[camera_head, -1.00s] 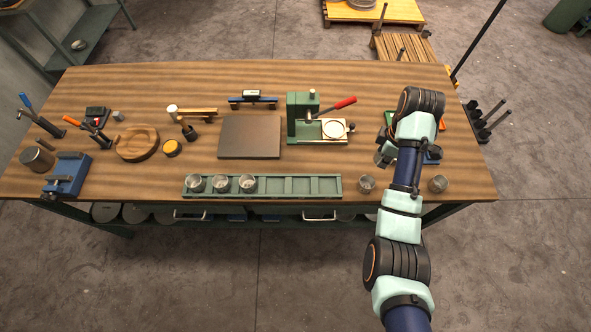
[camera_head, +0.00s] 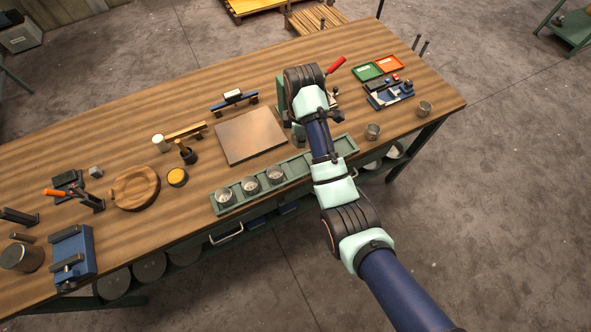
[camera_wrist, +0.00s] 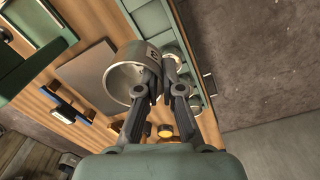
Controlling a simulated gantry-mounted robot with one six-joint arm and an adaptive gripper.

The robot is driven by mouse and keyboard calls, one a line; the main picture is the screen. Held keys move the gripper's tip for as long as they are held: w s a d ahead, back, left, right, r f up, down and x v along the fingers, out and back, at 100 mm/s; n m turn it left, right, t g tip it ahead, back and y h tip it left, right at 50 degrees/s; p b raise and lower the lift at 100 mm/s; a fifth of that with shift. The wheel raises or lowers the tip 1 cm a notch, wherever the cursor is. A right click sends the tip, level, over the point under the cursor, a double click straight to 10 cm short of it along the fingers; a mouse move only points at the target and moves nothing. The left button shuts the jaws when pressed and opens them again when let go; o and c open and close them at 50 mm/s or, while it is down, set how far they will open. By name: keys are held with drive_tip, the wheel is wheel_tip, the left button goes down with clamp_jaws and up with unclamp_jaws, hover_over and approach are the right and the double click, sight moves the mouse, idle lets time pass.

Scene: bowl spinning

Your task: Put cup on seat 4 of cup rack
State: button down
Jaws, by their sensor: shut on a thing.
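My gripper (camera_wrist: 160,65) is shut on a metallic cup (camera_wrist: 122,80) in the wrist view. The cup is tilted in that view, with its open mouth toward the lower left and a small dark mark on its side. In the head view my arm hides most of the gripper and the held cup, near the middle of the bench. The green cup rack (camera_head: 297,168) lies along the front edge. Cups stand in its three leftmost seats: a first (camera_head: 224,196), a second (camera_head: 250,186) and a third (camera_head: 275,174). My arm crosses over the rack's right part.
A flat grey plate (camera_head: 249,136) lies behind the rack. A green press with a red handle (camera_head: 336,65) stands partly behind my arm.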

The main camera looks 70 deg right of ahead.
sight(299, 173)
wheel_tip(299, 173, down, 17)
drive_tip(key=shift+f+b, duration=0.1)
drive_tip(key=shift+b, duration=1)
drive_tip(key=shift+a, duration=0.1)
drive_tip(key=shift+f, duration=0.15)
drive_tip(key=c, duration=1.3)
unclamp_jaws()
wheel_tip(299, 173, up, 12)
drive_tip(key=shift+a+r+p, duration=0.1)
drive_tip(key=shift+r+p, duration=0.15)
drive_tip(key=shift+p, duration=0.75)
